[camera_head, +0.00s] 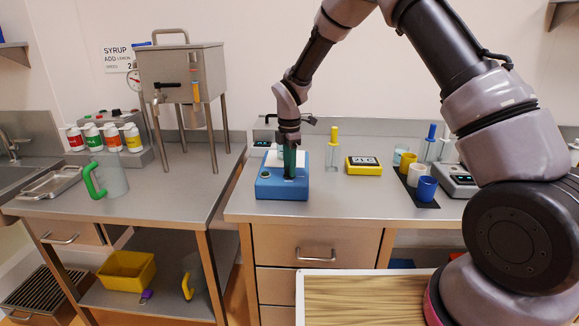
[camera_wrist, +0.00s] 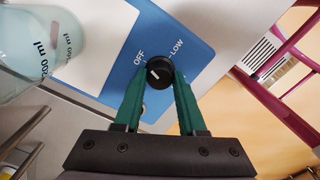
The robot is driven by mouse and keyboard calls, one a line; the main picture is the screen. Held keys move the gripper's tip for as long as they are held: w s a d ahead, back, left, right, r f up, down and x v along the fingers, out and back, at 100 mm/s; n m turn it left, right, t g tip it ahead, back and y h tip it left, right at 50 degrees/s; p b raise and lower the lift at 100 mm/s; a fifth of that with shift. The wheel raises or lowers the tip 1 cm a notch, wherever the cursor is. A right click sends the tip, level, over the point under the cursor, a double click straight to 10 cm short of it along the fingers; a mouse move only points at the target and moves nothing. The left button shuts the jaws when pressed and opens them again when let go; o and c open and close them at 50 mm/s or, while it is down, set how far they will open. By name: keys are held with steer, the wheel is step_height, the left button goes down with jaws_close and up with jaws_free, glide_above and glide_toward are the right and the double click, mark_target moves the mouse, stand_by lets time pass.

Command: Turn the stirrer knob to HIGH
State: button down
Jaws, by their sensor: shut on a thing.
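The stirrer is a blue box (camera_head: 270,188) on the right-hand steel counter in the head view. Its black knob (camera_wrist: 159,73) shows in the wrist view, with a white pointer line on it. OFF and LOW are printed on the blue face (camera_wrist: 180,25) beside the knob; no HIGH label is visible. My gripper (camera_wrist: 160,82) has its green fingers shut on the knob, one on each side. In the head view my gripper (camera_head: 292,165) comes down from above in front of the box and hides part of it. A clear beaker (camera_wrist: 35,40) shows at the wrist view's left.
A yellow timer (camera_head: 363,166) and a yellow-topped bottle (camera_head: 333,150) stand right of the stirrer. Several cups stand on a dark mat (camera_head: 428,204) further right. A steel hopper (camera_head: 183,72) on legs stands left, near a green-handled jug (camera_head: 110,177). The counter front is clear.

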steer(key=m, duration=0.4)
steer(key=shift+m, duration=0.3)
steer(key=m, duration=0.4)
steer(key=shift+m, duration=0.3)
steer(key=m, duration=0.4)
steer(key=shift+m, duration=0.3)
steer(key=m, duration=1.1)
steer(key=shift+r+m, duration=0.1)
steer(key=shift+m, duration=0.2)
steer(key=m, duration=0.3)
steer(key=shift+m, duration=2.2)
